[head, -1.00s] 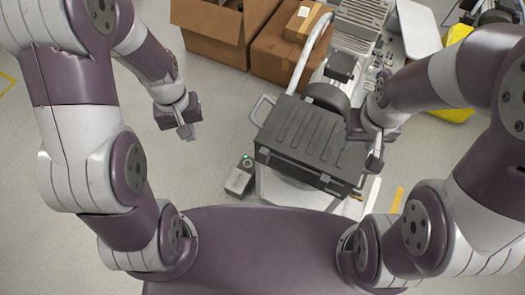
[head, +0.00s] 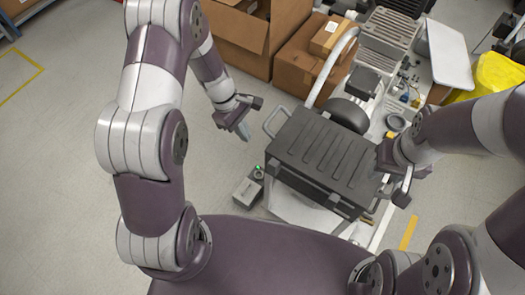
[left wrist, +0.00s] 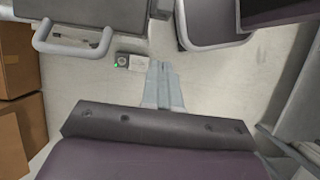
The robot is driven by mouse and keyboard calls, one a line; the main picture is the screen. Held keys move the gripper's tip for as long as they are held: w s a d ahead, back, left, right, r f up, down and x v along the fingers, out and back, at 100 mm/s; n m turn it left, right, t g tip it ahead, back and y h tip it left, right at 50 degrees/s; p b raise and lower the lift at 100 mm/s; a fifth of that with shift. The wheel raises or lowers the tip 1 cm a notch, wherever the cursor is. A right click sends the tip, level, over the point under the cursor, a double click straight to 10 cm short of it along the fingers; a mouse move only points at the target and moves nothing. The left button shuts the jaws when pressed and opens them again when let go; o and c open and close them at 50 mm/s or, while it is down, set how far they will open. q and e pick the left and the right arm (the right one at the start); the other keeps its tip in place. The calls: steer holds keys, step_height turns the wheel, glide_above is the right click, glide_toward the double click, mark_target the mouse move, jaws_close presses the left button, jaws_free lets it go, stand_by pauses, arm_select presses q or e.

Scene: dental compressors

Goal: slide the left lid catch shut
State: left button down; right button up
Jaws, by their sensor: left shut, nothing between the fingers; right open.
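The black ribbed case (head: 322,150) with its lid down sits on a white wheeled cart. Its front face (head: 310,188) is dark and partly shadowed, and I cannot make out the left lid catch or its position. My left gripper (head: 244,134) is shut and empty, in the air left of the case, near the light metal handle (head: 268,122). In the left wrist view its closed fingers (left wrist: 163,72) point over bare floor, apart from anything. My right gripper (head: 404,192) is open by the case's right end; I cannot tell whether it touches.
A small grey box with a green light (head: 248,188) stands on the floor left of the cart; it also shows in the left wrist view (left wrist: 128,62). Cardboard boxes (head: 297,65) stand behind. Compressor machinery (head: 385,45) fills the cart's back. Floor at left is clear.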

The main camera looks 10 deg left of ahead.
mark_target(274, 166)
arm_select(q)
steer(key=s+d+f, duration=0.2)
steer(key=d+f, duration=0.3)
steer(key=d, duration=0.1)
steer(key=shift+f, duration=0.25)
steer(key=shift+a, duration=0.1)
